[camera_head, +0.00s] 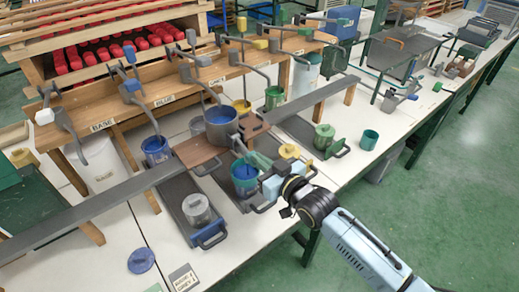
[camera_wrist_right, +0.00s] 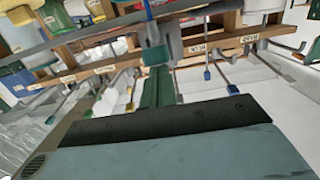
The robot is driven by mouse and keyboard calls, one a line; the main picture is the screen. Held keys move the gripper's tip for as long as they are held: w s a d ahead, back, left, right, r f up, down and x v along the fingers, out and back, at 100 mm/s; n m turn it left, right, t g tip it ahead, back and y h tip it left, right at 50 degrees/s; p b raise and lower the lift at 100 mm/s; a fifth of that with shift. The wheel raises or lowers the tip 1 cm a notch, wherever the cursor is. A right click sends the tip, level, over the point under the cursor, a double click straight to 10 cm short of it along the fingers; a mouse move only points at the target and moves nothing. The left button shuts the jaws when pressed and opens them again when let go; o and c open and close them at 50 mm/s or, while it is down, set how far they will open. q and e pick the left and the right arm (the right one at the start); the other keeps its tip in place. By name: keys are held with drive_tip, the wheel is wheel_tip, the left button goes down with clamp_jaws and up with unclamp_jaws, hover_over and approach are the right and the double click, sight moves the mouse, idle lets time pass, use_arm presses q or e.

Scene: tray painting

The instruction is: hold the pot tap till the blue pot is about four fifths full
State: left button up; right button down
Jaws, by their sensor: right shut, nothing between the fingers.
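A grey metal pot (camera_head: 222,128) with blue paint inside stands on a brown wooden board on the rack. A small tap lever (camera_head: 237,141) is at its front. My right gripper (camera_head: 246,152) reaches in from the lower right, its fingers shut and empty, with the tips close to the tap; I cannot tell whether they touch it. In the right wrist view the fingers (camera_wrist_right: 158,85) point at a blue-tipped upright part (camera_wrist_right: 155,40). A teal pot (camera_head: 244,187) with blue inside stands below the tap, partly beside my gripper; its fill level is unclear. My left gripper is not in view.
A blue pot (camera_head: 155,152) stands under another tap at the left. A blue lid (camera_head: 141,260) lies front left.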

drive_tip(key=s+d+r+p, duration=0.3)
drive_tip(key=s+d, duration=0.3)
drive_tip(key=s, duration=0.3)
drive_tip(key=shift+r, duration=0.5)
drive_tip(key=shift+f, duration=0.1)
drive_tip(key=s+d+f+m+g+h+b, duration=0.1)
drive_tip(key=s+d+f+g+h, duration=0.2)
drive_tip(key=f, duration=0.8)
drive_tip(key=s+d+f+m+h, duration=0.1)
drive_tip(key=s+d+f+h, duration=0.2)
drive_tip(key=f, duration=0.7)
drive_tip(key=s+d+f+m+g+h+b, duration=0.15)
drive_tip(key=d+f, duration=0.35)
drive_tip(key=f, duration=0.6)
drive_tip(key=s+d+f+g, duration=0.1)
drive_tip(key=s+f+g, duration=0.1)
drive_tip(key=s+f, duration=0.4)
drive_tip(key=s+d+f+g+h+b, duration=0.1)
drive_tip(key=s+f+g, duration=0.2)
drive_tip(key=s+f, duration=0.4)
drive_tip(key=s+d+f+g+h, duration=0.1)
drive_tip(key=s+f+g, duration=0.2)
drive_tip(key=s, duration=1.7)
wheel_tip(320, 180, down, 4)
drive_tip(key=shift+s+d+r+m, duration=0.25)
drive_tip(key=shift+d+m, duration=0.1)
drive_tip(key=shift+m, duration=0.1)
